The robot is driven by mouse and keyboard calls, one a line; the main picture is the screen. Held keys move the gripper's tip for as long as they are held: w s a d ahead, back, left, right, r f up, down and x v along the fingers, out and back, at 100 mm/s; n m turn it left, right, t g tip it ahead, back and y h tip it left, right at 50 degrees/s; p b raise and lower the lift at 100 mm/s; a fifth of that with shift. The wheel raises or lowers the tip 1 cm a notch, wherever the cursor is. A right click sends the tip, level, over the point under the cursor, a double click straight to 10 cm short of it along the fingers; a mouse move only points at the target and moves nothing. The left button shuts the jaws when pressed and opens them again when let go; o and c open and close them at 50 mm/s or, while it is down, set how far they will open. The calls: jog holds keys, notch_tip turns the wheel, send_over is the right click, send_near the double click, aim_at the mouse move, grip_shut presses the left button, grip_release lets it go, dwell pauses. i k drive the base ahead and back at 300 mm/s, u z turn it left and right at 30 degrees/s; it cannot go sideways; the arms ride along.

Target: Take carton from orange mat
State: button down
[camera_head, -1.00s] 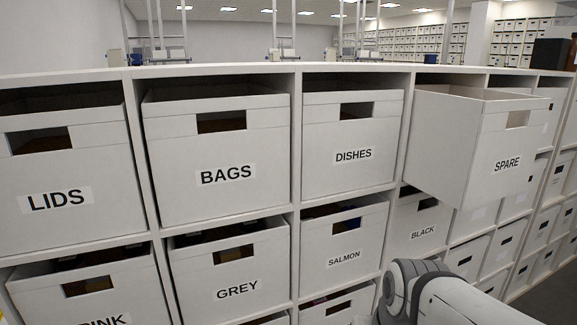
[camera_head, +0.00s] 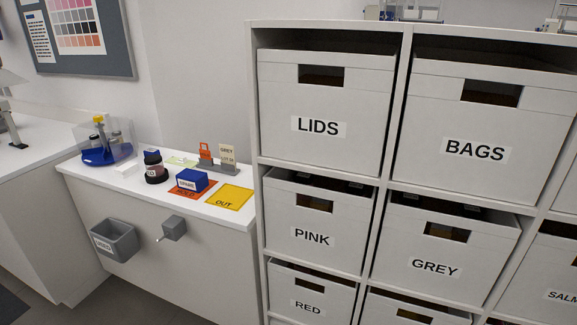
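A small blue carton (camera_head: 192,179) with a white label sits on the orange mat (camera_head: 180,192), on the white counter at the left. The label seems to read SPARE, but it is small. The mat bears a word that is partly hidden by the carton. My gripper is not in view.
A yellow mat (camera_head: 230,197) marked OUT lies just right of the orange mat. A dark jar (camera_head: 154,168), a sign holder (camera_head: 226,155) and a blue tray (camera_head: 106,155) stand nearby. A grey bin (camera_head: 113,240) hangs on the counter front. Labelled boxes in a shelf (camera_head: 254,120) rise at the right.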

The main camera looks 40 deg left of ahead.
aim_at(191, 179)
jog(key=u, duration=2.5)
jog(key=k, duration=1.3)
jog(key=u, duration=0.75)
jog(key=i, duration=2.45)
jog(key=z, duration=0.6)
jog(key=i, duration=1.55)
jog(key=z, duration=1.15)
jog(key=i, duration=0.95)
jog(key=z, duration=0.45)
